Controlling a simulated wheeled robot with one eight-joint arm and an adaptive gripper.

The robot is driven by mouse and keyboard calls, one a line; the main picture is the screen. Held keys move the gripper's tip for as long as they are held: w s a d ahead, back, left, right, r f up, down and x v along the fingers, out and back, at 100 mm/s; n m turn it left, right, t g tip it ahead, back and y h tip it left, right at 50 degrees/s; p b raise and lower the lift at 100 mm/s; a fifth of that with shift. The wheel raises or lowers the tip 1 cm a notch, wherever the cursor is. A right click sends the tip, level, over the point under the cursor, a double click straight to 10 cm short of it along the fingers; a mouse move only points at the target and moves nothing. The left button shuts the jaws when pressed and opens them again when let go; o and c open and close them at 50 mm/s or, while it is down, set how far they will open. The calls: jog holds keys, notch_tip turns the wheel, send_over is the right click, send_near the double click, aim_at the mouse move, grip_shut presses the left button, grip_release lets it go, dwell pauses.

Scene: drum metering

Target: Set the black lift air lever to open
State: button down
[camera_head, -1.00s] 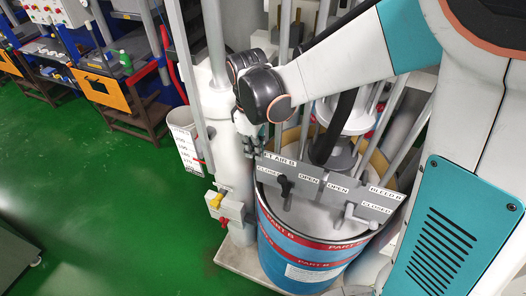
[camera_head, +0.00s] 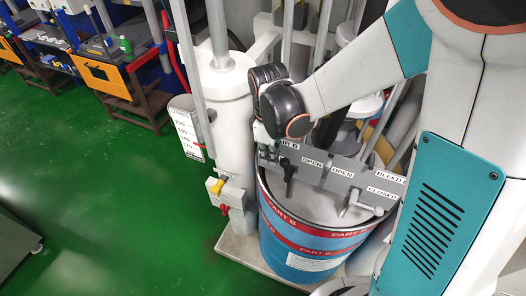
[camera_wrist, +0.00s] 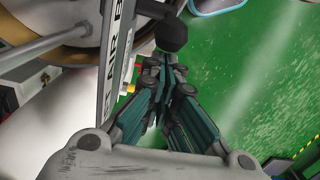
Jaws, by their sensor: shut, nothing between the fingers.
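The black lift air lever (camera_head: 289,174) hangs from the left part of the grey labelled plate (camera_head: 325,168), its handle pointing downward. Its OPEN label is to the right of the lever. In the wrist view a black rounded knob (camera_wrist: 160,34), apparently the lever's handle, lies just beyond my fingertips. My gripper (camera_wrist: 162,72) is shut and empty, close to the knob; I cannot tell if they touch. In the head view my black wrist hides most of the gripper and the left end of the plate, with its CLOSED label.
A grey bleed lever (camera_head: 355,203) sits on the right of the plate. The blue and red drum (camera_head: 312,240) stands below. Open green floor (camera_head: 130,200) lies farther left.

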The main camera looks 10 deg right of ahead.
dwell(0.4)
jog(key=shift+s+d+r+t+y+b, duration=0.25)
jog(key=shift+s+d+t+y+b, duration=0.1)
jog(key=shift+d+y, duration=0.15)
jog(key=shift+s+d+r+t+y+b, duration=0.25)
jog(key=shift+d+t+y, duration=0.1)
jog(key=shift+y, duration=0.25)
jog(key=shift+w+a, duration=0.1)
